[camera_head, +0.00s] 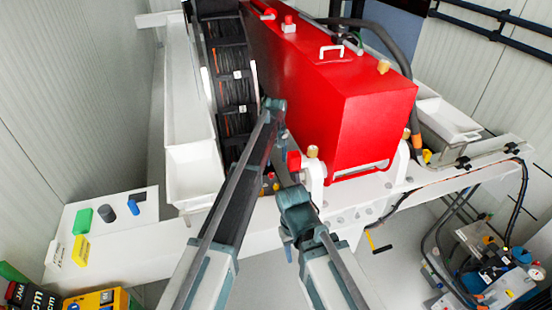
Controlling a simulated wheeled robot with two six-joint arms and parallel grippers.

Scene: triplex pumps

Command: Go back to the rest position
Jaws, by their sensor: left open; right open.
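My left arm reaches up from the bottom of the head view, and its gripper (284,165) hangs in front of the left end of the red pump housing (345,125). My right gripper (287,246) is lower, below a teal wrist joint, in front of the white frame beam. Both grippers are open, and I see nothing held in them. The fingertips are small and partly hidden by my own arm links, so I cannot tell whether they touch anything.
A white beam (125,250) runs across in front of the pump. A green block (82,221), a dark cylinder (106,214) and a yellow block (81,252) sit on a white plate at left. A white trough (190,160) stands behind. Hoses and equipment (490,265) fill the lower right.

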